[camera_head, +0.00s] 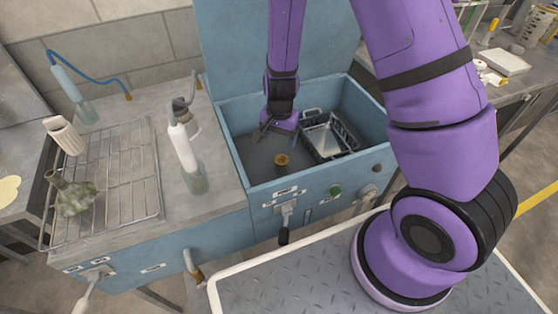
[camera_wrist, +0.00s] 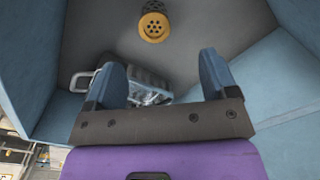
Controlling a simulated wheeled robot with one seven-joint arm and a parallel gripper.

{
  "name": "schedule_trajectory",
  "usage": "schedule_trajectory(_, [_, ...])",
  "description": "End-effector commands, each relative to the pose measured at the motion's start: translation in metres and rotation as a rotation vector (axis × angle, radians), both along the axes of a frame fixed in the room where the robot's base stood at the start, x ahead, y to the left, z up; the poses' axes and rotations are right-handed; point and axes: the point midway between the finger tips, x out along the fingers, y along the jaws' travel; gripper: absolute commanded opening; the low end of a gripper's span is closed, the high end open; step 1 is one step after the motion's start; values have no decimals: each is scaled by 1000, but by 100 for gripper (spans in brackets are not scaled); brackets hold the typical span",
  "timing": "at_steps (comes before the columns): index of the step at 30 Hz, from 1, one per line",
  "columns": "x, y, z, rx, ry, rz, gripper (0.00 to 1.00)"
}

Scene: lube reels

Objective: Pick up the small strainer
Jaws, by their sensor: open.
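A small round brass-coloured piece with holes (camera_head: 281,161), which looks like the small strainer, is on the basin floor in the head view. It also shows at the top of the wrist view (camera_wrist: 153,27), beyond the fingertips. My gripper (camera_head: 265,132) is down inside the basin, to the left of a metal basket and behind the brass piece. In the wrist view, the two blue fingers of my gripper (camera_wrist: 162,72) are spread wide, apart from the brass piece. The basket shows partly behind them.
The blue basin (camera_head: 232,148) has raised walls and an upright back panel (camera_head: 232,50). The metal basket with handles (camera_head: 328,138) takes up its right part; it also shows in the wrist view (camera_wrist: 150,88). A bottle (camera_head: 187,155) and a wire rack (camera_head: 125,190) are on the left counter.

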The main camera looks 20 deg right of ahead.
Motion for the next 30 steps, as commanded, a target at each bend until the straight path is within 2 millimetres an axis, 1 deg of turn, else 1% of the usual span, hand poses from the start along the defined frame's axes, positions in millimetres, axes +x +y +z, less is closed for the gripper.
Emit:
schedule_trajectory(1, [-2, 0, -10, -9, 8, -12, 79])
schedule_trajectory(2, [-2, -1, -14, -12, 12, -18, 79])
schedule_trajectory(8, [-3, -2, -29, -23, 18, -33, 79])
schedule_trajectory(18, [-4, -2, -70, -22, 19, -34, 79])
schedule_trajectory(21, [-4, -2, -78, -21, 18, -34, 79])
schedule_trajectory(26, [-4, -3, -83, -22, 18, -33, 79])
schedule_trajectory(30, [-5, -7, -99, -21, 19, -35, 79])
